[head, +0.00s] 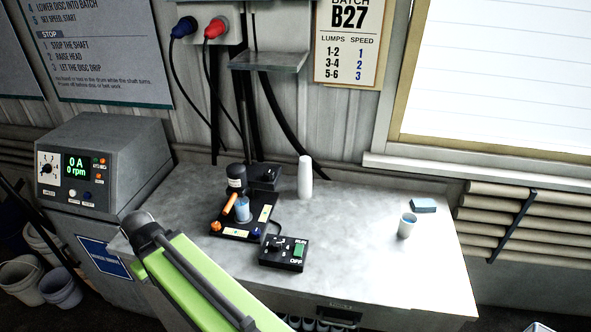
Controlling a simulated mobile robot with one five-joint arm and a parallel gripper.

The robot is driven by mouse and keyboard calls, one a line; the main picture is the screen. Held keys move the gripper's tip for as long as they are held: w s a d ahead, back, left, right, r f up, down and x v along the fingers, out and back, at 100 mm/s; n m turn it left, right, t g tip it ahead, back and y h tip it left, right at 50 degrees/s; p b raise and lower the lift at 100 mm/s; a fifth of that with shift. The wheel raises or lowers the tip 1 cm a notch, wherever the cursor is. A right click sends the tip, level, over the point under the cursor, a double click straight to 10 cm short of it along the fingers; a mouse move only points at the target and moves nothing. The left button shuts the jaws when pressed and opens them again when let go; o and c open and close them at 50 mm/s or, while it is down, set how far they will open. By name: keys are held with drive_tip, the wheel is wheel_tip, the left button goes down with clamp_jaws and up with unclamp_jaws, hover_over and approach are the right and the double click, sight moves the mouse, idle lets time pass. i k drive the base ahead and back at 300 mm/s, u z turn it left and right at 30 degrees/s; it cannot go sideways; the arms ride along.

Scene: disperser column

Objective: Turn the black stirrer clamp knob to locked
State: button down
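A small stirrer stand with a black base (262,232) is on the grey bench, left of its middle. It carries a dark upright motor head (236,178), an orange handle (230,203) and a blue beaker (242,209). A black box (264,175) sits just behind it. The black clamp knob is too small and dark to pick out surely, and I cannot tell its setting. My green arm link (195,280) crosses the lower left, in front of the bench. My gripper is not in view.
A black control box (272,261) with a dial and a green RUN switch is in front of the stand. A white cylinder (305,177), a cup (407,225) and a blue block (423,205) stand to the right. A grey cabinet (125,150) reading 0 rpm is left. The bench's front right is clear.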

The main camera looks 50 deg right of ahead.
sight(268, 175)
drive_tip(key=z, duration=0.4)
drive_tip(key=k, duration=0.85)
drive_tip(key=z, duration=0.65)
drive_tip(key=k, duration=1.65)
drive_tip(key=u, duration=0.4)
drive_tip(key=i, duration=2.3)
drive_tip(key=z, duration=0.7)
